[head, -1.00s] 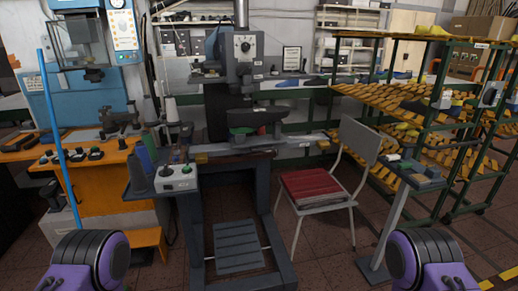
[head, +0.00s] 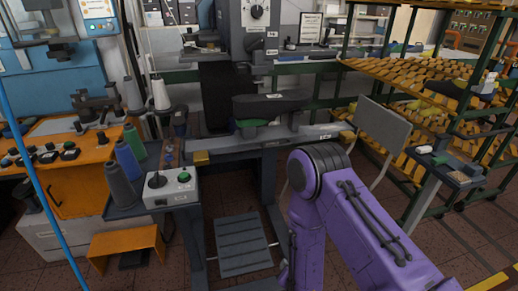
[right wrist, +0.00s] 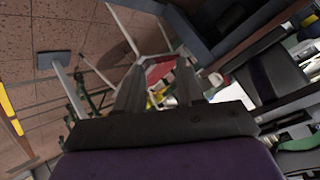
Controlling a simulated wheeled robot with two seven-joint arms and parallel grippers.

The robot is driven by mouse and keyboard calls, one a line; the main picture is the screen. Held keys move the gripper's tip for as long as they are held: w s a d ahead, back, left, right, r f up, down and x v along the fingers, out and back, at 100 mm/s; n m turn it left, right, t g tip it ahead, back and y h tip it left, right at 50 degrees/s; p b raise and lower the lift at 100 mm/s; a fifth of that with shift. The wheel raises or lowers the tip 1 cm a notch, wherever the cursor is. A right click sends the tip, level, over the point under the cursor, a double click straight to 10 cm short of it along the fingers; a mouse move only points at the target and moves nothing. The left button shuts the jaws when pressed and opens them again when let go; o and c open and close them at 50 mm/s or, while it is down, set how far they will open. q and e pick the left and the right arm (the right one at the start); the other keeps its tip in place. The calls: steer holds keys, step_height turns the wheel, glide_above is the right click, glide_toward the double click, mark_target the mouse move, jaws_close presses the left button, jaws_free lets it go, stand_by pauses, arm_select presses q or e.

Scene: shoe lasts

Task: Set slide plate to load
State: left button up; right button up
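The press machine (head: 258,60) stands at the centre back. Under its dark shoe-shaped form (head: 270,104), a long grey slide plate (head: 240,145) runs across the bench, with a brass-coloured block (head: 201,158) at its left end and another (head: 346,136) at its right. My purple right arm rises in front of the right part of the bench and hides some of it. In the right wrist view my right gripper (right wrist: 160,66) has its two fingers apart with nothing between them. It is away from the slide plate. My left gripper is out of view.
A control box (head: 170,190) with a black knob and green button sits left of the machine, by thread cones (head: 120,185). A grey footplate (head: 243,245) lies below.

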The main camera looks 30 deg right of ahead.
steer(key=w+d+r+m+t+h, duration=0.15)
steer(key=w+r+m+t, duration=0.25)
steer(key=w+r, duration=0.45)
steer(key=m+t+h+b, duration=0.1)
steer(key=m+t+h, duration=0.2)
steer(key=m+h, duration=0.5)
glide_toward(280, 146)
steer(key=w+d, duration=0.1)
steer(key=w+d+r+m+y+p, duration=0.1)
steer(key=w+d, duration=0.1)
steer(key=w+d+r+m+y+p, duration=0.1)
steer(key=w, duration=0.1)
steer(key=shift+w+d+r, duration=0.15)
steer(key=shift+w+d, duration=0.1)
steer(key=shift+d, duration=0.1)
steer(key=shift+w+d, duration=0.15)
steer(key=shift+w, duration=0.05)
steer(key=shift+c, duration=0.3)
jaws_close()
